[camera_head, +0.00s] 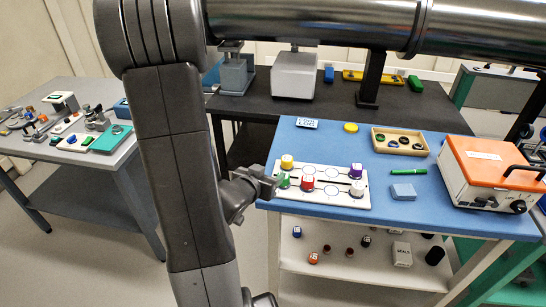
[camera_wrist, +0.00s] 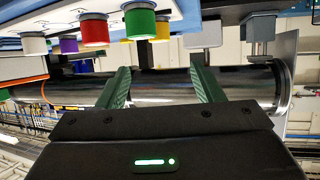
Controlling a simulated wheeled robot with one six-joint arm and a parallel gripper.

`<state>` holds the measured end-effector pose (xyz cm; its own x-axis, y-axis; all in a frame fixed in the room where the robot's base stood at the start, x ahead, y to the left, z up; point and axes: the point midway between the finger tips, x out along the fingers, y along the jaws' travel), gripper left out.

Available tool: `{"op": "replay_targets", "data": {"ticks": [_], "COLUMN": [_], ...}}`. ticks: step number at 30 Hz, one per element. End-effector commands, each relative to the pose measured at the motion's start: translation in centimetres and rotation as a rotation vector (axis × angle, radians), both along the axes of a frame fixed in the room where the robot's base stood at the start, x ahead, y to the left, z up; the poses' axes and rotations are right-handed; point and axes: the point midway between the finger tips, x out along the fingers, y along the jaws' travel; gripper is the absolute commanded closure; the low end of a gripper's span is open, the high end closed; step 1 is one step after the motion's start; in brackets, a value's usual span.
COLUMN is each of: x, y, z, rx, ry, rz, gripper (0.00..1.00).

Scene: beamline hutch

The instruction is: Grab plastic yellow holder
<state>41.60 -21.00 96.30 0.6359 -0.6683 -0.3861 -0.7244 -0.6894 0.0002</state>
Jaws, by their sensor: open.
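The yellow holder (camera_head: 287,162), with a yellow top and pale lower part, stands upright on a white board (camera_head: 325,203) at the blue table's left end. A green holder (camera_head: 283,181), red holder (camera_head: 307,182), purple holder (camera_head: 356,170) and white holder (camera_head: 357,188) share the board. In the wrist view, which looks inverted, the yellow holder (camera_wrist: 163,27) is partly hidden behind the green holder (camera_wrist: 139,20). My gripper (camera_wrist: 163,72) is open and empty, its green fingers apart from the holders. In the head view my gripper (camera_head: 268,184) is just left of the board, beside the green holder.
An orange-topped box (camera_head: 487,160), wooden tray (camera_head: 400,142), green pen (camera_head: 408,171), yellow disc (camera_head: 351,127) and light blue block (camera_head: 403,192) are on the blue table. A shelf below holds several small items. A grey table (camera_head: 65,168) stands at left, with open floor between.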

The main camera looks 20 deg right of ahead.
Motion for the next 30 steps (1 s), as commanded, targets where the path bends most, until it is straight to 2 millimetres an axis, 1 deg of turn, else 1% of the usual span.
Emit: {"op": "replay_targets", "data": {"ticks": [5,12,15,23,30], "x": [1.3,4.0,4.8,5.8,7.7], "y": [-1.6,-4.4,-5.2,-6.2,-8.2], "z": [-0.8,-2.4,-2.8,-3.3,-4.2], "rx": [-0.005,-0.002,-0.003,-0.003,-0.002], "ry": [0.0,-0.001,-0.001,-0.001,0.0], "rz": [-0.008,-0.005,-0.004,-0.003,-0.004], "gripper": [0.39,0.39,0.39,0.39,0.39]}}
